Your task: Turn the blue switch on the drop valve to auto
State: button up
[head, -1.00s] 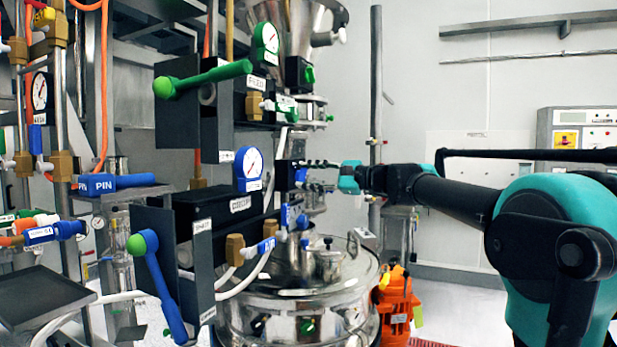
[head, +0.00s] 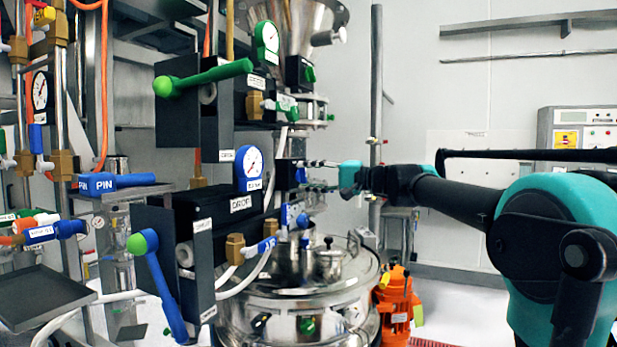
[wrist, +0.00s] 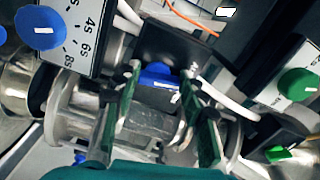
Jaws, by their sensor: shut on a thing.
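The blue switch (wrist: 158,77) is a knob on a dark panel, with a small white mark at its right end. It also shows in the head view (head: 301,174) on the dark box behind the blue gauge. My gripper (wrist: 161,76) has its two green-edged fingers on either side of it and is shut on it. In the head view my gripper (head: 305,174) reaches the box from the right. The black drop valve body (head: 195,205) carries a "DROP" label. The switch's setting marks are not readable.
A blue timer dial (wrist: 38,30) is close on the left in the wrist view, and a green dial (wrist: 298,83) on the right. A blue lever (head: 165,295) with a green ball and a steel vessel (head: 300,310) stand below. Open floor lies at right.

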jog(key=shift+f+n, duration=0.15)
jog(key=shift+n, duration=1.65)
jog(key=o, duration=1.2)
jog(key=shift+c, duration=0.2)
jog(key=v, duration=1.2)
